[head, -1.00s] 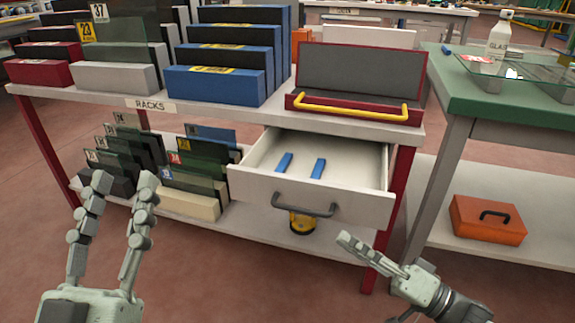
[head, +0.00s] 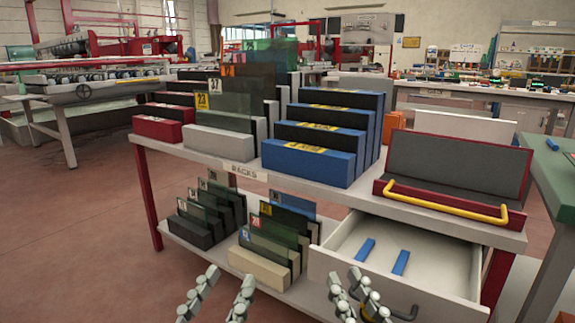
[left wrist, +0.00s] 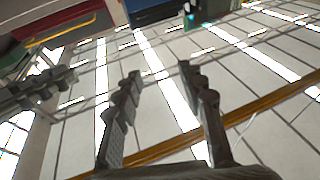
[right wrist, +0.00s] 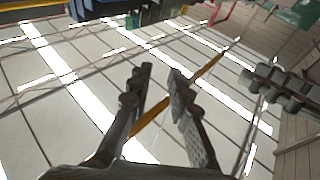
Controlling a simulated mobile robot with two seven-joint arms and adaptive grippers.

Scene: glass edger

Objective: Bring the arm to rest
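My left gripper (head: 217,298) shows at the bottom of the head view, in front of the rack table. Its fingers are apart and nothing is between them; the left wrist view also shows them apart (left wrist: 160,95). My right gripper (head: 358,298) is to its right, in front of the open drawer's front. The right wrist view shows its fingers apart and empty (right wrist: 160,90). Neither gripper visibly touches anything. The arms themselves are mostly below the head view.
The rack table's drawer (head: 440,268) stands open with two blue bars (head: 401,262) inside. Blue racks (head: 308,160) and a red tray with a yellow handle (head: 440,203) stand on top. Glass panes stand in racks on the lower shelf (head: 212,262). Floor is free at the left (head: 70,220).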

